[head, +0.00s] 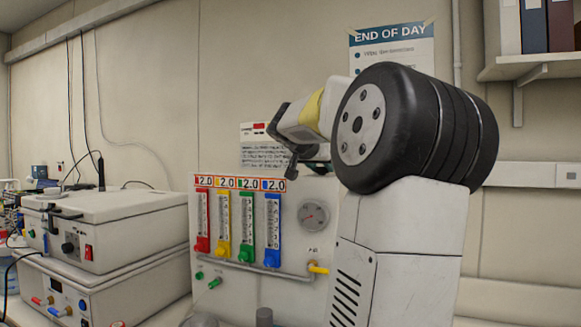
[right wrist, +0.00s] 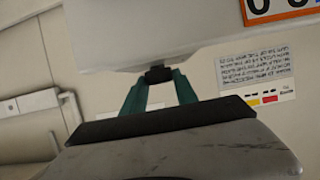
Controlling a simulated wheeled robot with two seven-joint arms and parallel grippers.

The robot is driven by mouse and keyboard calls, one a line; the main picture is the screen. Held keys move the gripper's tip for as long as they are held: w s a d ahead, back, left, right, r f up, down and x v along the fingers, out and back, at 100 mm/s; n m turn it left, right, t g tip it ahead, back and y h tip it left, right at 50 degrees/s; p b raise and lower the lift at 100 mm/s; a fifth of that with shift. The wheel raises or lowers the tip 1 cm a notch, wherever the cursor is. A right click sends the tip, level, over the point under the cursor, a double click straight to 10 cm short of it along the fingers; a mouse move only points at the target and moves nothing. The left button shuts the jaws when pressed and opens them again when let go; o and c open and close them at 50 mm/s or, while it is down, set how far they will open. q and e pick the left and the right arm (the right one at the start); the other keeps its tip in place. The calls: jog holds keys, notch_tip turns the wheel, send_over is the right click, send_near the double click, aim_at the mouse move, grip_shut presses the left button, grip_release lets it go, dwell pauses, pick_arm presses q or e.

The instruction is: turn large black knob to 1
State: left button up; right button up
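A black round knob (head: 69,248) is on the front of the upper white box (head: 130,225) at the left of the head view, beside a red switch. Its pointer and scale are too small to read. My right gripper shows in the right wrist view (right wrist: 158,76), with two teal fingers that lean together and meet at small dark tips. It looks shut, with nothing clearly held. In the head view it is mostly hidden behind my arm, near the top of the gas panel (head: 240,283), well to the right of the knob. My left gripper is not in view.
The gas panel has several coloured flowmeters with 2.0 readouts, a round gauge (head: 313,215) and a yellow valve handle (head: 318,268). A second white box (head: 110,293) is under the upper one. A shelf with binders (head: 534,25) is at the upper right.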

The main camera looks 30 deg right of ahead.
jog(key=shift+s+n+t, duration=0.1)
jog(key=shift+n+t, duration=0.2)
grip_shut()
jog(key=n+t+y, duration=0.2)
jog(key=n+y, duration=0.1)
jog(key=shift+s+d+t, duration=0.1)
jog(key=shift+d+t, duration=0.1)
jog(key=shift+t, duration=0.1)
jog(key=n+t+y, duration=0.1)
jog(key=n+y, duration=0.1)
jog(key=y, duration=0.1)
jog(key=n+t+y, duration=0.1)
jog(key=n+y, duration=0.2)
jog(key=shift+d+n, duration=0.2)
jog(key=shift+n, duration=0.1)
jog(key=n+y, duration=0.1)
jog(key=y, duration=0.1)
jog(key=n+y, duration=0.3)
jog(key=y, duration=0.1)
jog(key=shift+d+n+g, duration=0.4)
jog(key=shift+d+n+g+y, duration=0.15)
jog(key=shift+n+g+y, duration=0.45)
jog(key=shift+n+y, duration=0.45)
jog(key=shift+d+n+g+y, duration=0.1)
jog(key=shift+n+g+y, duration=0.5)
jog(key=shift+n+y, duration=0.45)
jog(key=shift+n+g, duration=0.3)
jog(key=o, duration=1.2)
grip_release()
jog(key=shift+d, duration=0.1)
